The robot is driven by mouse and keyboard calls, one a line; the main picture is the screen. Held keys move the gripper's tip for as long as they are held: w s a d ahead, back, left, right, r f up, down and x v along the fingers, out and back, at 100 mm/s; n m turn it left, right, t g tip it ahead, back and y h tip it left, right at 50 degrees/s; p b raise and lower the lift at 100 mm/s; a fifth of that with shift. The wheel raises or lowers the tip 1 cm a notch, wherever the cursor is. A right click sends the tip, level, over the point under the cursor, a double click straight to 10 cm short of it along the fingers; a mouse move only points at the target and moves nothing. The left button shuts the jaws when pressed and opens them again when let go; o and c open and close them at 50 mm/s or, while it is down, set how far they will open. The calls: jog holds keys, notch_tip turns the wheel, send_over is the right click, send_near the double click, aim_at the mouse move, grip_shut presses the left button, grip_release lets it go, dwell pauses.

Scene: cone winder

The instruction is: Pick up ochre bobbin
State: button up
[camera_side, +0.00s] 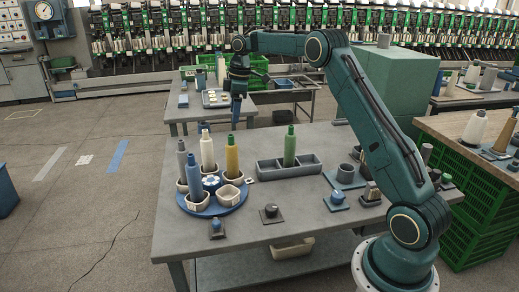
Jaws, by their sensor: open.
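The ochre bobbin (232,160) stands upright in a white cup on a round blue carousel (212,210). Its top is green. My gripper (236,126) points down, open and empty. In the picture its fingertips sit just above the bobbin's top, slightly to the right; the depth between them is hard to judge. The gap between the jaws is too small to see clearly.
A green bobbin (290,148) stands in a grey divided tray (270,171) to the right.

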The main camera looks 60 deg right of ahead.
aim_at(232, 135)
jog(key=shift+w+a+f, duration=0.15)
jog(key=shift+f, duration=1.25)
jog(key=shift+w+a+f, duration=0.15)
jog(key=shift+f, duration=1.3)
jog(key=shift+w+a+f, duration=0.15)
jog(key=shift+f, duration=1.25)
jog(key=shift+f, duration=0.1)
jog(key=shift+w+a+f, duration=0.1)
jog(key=shift+w+f, duration=0.1)
jog(key=shift+f, duration=1.05)
jog(key=shift+w+a+f, duration=0.1)
jog(key=shift+w+f, duration=0.1)
jog(key=shift+f, duration=1.05)
jog(key=c, duration=1)
